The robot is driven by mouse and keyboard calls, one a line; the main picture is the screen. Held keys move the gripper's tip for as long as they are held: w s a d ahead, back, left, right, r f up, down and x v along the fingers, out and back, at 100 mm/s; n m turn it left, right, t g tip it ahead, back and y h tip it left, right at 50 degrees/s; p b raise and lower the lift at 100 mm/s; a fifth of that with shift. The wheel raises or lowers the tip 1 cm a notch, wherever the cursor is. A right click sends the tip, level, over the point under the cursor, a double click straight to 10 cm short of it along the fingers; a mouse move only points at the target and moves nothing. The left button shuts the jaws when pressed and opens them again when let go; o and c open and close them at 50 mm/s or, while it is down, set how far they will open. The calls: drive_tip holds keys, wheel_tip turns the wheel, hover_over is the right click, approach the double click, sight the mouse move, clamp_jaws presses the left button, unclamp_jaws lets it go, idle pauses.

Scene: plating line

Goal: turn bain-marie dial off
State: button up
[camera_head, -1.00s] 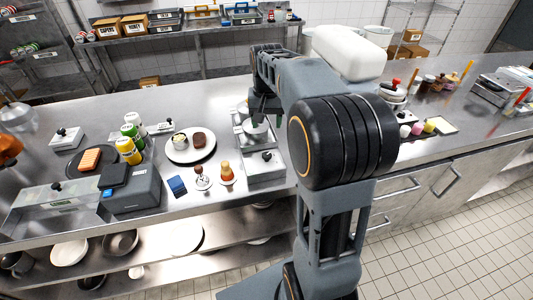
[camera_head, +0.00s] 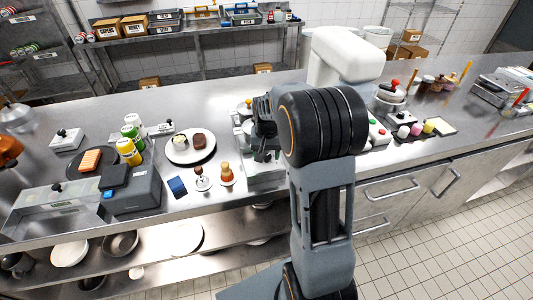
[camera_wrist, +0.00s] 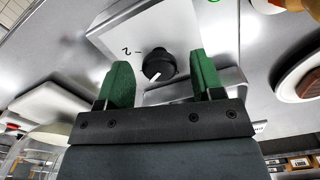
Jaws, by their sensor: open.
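The bain-marie (camera_head: 239,138) stands near the front edge of the steel counter. Its pale control box (camera_head: 264,182) is partly hidden behind my gripper in the head view. In the wrist view, the black round dial (camera_wrist: 158,64) sits on the box's light face (camera_wrist: 122,31), with a "2" and a short tick beside it. The dial's white line points toward the bottom of the picture. My gripper (camera_wrist: 162,76) is open, with one green finger on each side of the dial and visible gaps between. It shows in the head view (camera_head: 263,153) over the box.

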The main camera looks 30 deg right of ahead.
drive_tip(key=shift+f, duration=0.1)
drive_tip(key=shift+c, duration=0.2)
drive_tip(key=c, duration=0.9)
drive_tip(key=n, duration=0.5)
drive_tip(key=shift+n, duration=0.3)
drive_tip(key=n, duration=0.6)
drive_tip(key=shift+b, duration=0.4)
drive_tip(key=shift+n, duration=0.3)
drive_tip(key=o, duration=0.9)
